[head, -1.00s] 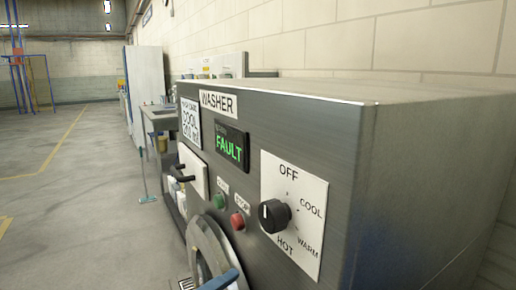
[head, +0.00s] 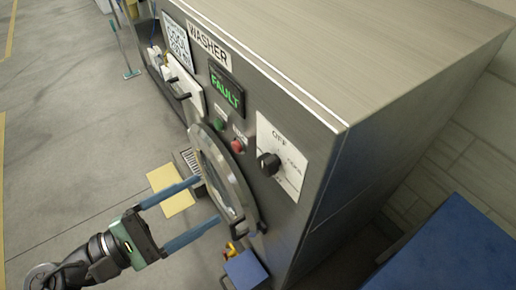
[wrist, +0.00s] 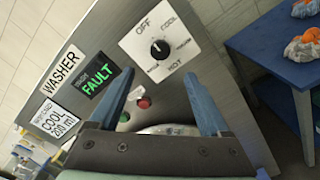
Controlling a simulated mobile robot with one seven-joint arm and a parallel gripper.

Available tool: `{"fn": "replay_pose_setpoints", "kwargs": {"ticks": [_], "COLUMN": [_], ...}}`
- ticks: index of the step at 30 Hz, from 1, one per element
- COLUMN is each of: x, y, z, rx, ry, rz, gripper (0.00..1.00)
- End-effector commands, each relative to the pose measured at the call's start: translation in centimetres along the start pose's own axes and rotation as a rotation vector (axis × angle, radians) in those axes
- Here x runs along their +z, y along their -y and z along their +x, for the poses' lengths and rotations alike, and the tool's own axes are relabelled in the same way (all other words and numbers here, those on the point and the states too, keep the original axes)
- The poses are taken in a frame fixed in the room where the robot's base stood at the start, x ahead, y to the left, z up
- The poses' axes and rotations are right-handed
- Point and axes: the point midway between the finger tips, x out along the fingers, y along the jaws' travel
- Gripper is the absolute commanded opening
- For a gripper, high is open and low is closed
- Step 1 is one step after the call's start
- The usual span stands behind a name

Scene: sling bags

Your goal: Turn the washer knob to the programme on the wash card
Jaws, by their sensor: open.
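The washer (head: 305,150) has a black knob (head: 268,163) on a white dial plate, also seen in the wrist view (wrist: 160,48). The plate is marked OFF, COOL, WARM and HOT; the knob's pointer is too small to read surely. The wash card (wrist: 52,120) reads COOL and 200 ml; it also shows in the head view (head: 178,38). My gripper (head: 210,200) is open and empty, its blue fingers apart in front of the round door. In the wrist view my gripper (wrist: 160,78) points toward the panel, with the knob beyond and between the fingertips, untouched.
A display (wrist: 93,78) reads FAULT. A green button (head: 219,124) and a red button (head: 238,146) sit below it. The round door (head: 222,180) and a drawer handle (head: 181,96) stick out. A blue table (wrist: 275,60) with orange-and-white items stands at the right.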

Motion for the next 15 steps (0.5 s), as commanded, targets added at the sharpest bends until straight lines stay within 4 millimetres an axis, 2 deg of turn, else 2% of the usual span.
{"fn": "replay_pose_setpoints", "kwargs": {"ticks": [5,15], "x": [0.1,0.2], "y": [0.0,-0.1], "z": [2.0,9.0], "rx": [-0.003,-0.004], "ry": [0.005,0.003], "rz": [-0.004,-0.002], "gripper": [0.81,0.81]}}
